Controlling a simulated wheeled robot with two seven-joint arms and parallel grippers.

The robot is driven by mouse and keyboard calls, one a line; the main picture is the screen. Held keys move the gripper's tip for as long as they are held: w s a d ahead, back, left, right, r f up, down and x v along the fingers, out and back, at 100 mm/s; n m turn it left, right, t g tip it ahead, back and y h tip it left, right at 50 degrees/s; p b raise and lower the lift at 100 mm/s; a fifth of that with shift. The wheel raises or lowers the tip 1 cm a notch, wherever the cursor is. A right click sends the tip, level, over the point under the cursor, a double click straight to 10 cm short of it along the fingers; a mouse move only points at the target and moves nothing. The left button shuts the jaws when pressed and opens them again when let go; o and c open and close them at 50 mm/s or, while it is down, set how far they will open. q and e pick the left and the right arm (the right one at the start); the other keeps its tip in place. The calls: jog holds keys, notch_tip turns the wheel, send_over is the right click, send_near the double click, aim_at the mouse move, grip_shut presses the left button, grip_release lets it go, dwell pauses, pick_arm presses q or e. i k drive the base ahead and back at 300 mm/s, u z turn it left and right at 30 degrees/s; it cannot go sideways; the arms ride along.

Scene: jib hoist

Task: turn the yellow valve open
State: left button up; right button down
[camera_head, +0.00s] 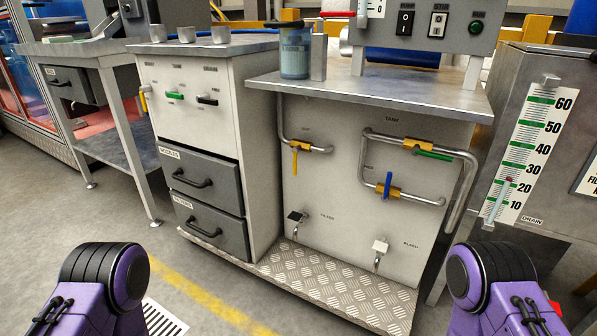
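The yellow valve (295,161) is on the front panel of the middle cabinet, left of the other pipe valves. Its yellow lever hangs down from an orange-yellow body on a short, roughly horizontal pipe, so the lever lies across the pipe. To its right are a blue-handled valve (387,185) with its lever upright and a green-handled valve (434,155) with its lever along the pipe. Only purple and black links of my two arms show at the bottom corners. Neither gripper is in view, and nothing touches the yellow valve.
The left cabinet has small yellow, green and black handles (207,100) and two drawers (205,185). Below the valves are two small taps (379,250) and a checkered metal step (320,285). A scale board (530,150) stands at right. The floor in front is clear.

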aim_at(295, 165)
jog(key=u, duration=0.05)
jog(key=k, duration=1)
jog(key=z, duration=0.55)
jog(key=i, duration=1.45)
jog(key=u, duration=0.7)
